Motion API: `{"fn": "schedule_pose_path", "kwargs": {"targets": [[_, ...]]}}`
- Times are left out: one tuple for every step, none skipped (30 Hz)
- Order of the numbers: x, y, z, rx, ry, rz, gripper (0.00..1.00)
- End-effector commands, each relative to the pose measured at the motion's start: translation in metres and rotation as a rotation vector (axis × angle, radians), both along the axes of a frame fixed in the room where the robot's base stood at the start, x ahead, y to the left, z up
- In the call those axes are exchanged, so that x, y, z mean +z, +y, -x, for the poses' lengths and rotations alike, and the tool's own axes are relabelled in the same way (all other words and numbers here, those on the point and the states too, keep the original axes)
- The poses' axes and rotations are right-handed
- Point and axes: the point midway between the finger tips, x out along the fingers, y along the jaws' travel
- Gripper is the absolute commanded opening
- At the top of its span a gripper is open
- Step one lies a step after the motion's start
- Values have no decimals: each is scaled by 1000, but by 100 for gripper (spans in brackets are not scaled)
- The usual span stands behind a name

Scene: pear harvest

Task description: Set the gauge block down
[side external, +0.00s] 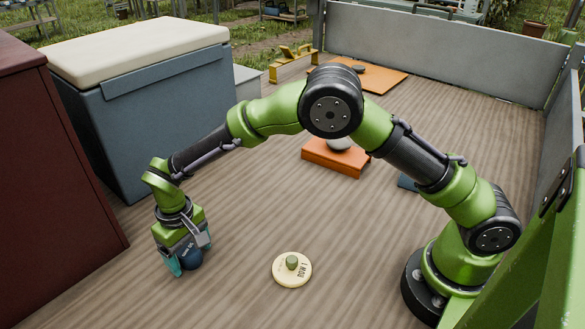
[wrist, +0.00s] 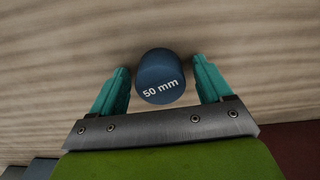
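The gauge block is a dark blue cylinder marked "50 mm" (wrist: 160,88). In the wrist view it sits between the two teal fingers of my gripper (wrist: 161,78), with a narrow gap showing on each side. In the side view my gripper (side external: 189,256) is low over the deck at the lower left, pointing down. The block (side external: 191,260) shows between its fingers at deck level. It seems to stand on the deck, though its lower edge is partly hidden by a finger.
A round cream disc (side external: 291,275) with a green knob lies on the wooden deck (side external: 235,295) to the right. An orange block (side external: 334,160) carrying a grey stone-like object stands farther back. A blue-grey cooler (side external: 160,115) and a dark red cabinet (side external: 55,170) bound the left side.

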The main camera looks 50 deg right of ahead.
Motion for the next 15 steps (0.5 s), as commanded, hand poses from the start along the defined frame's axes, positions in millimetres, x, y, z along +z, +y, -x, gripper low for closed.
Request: {"fn": "schedule_pose_path", "kwargs": {"targets": [[0,0,0,0,0,0,78],[0,0,0,0,0,0,78],[0,0,0,0,0,0,78],[0,0,0,0,0,0,78],[0,0,0,0,0,0,78],[1,0,0,0,0,0,78],[2,0,0,0,-1,0,78],[3,0,0,0,-1,0,78],[7,0,0,0,-2,-1,78],[10,0,-1,0,-3,-1,78],[14,0,-1,0,-3,-1,78],[21,1,-1,0,-3,-2,78],[27,1,-1,1,-5,-3,78],[33,1,-1,0,-5,-3,78],[41,1,-1,1,-6,-3,78]]}}
